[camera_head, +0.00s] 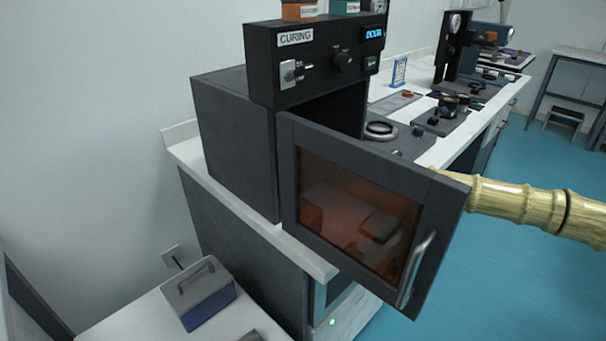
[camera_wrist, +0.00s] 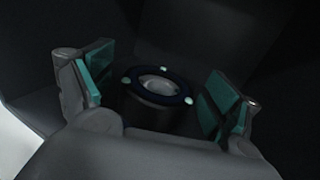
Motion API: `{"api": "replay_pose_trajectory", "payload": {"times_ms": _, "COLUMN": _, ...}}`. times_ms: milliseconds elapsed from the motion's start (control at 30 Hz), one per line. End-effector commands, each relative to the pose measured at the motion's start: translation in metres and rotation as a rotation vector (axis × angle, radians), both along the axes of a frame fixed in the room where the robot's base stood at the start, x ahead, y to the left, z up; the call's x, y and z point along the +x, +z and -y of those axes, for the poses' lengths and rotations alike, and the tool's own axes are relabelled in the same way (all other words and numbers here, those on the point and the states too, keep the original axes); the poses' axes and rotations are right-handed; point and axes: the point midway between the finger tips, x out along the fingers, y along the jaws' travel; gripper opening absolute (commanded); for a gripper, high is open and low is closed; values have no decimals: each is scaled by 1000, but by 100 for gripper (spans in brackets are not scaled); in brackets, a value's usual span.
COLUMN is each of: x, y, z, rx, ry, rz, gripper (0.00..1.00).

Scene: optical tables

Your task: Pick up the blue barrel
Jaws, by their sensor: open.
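A short, dark cylinder with a dark blue top ring, apparently the blue barrel (camera_wrist: 150,106), stands upright in the wrist view. Its ring carries small white dots around a grey, glassy centre. My gripper (camera_wrist: 160,84) is open, with one teal-padded finger left of the barrel and the other right of it. Gaps show between pads and barrel. In the head view the barrel cannot be made out. The curing oven (camera_head: 232,140) has its door (camera_head: 375,165) swung open, and the door hides my gripper, apart from dim shapes behind the orange window.
Dark walls close around the gripper in the wrist view. The door's handle (camera_head: 416,270) sticks out at its free edge. A grey-blue box with a handle (camera_head: 205,298) sits on the lower white surface. Optical parts (camera_head: 440,118) crowd the bench behind.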

Motion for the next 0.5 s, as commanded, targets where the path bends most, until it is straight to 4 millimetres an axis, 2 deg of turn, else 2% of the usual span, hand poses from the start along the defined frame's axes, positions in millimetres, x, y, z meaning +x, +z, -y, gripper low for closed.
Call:
{"api": "replay_pose_trajectory", "payload": {"times_ms": 167, "x": 0, "y": 0, "z": -1, "rx": 0, "ry": 0, "rz": 0, "gripper": 89}}
{"api": "replay_pose_trajectory", "payload": {"times_ms": 500, "x": 0, "y": 0, "z": 0, "rx": 0, "ry": 0, "rz": 0, "gripper": 35}}
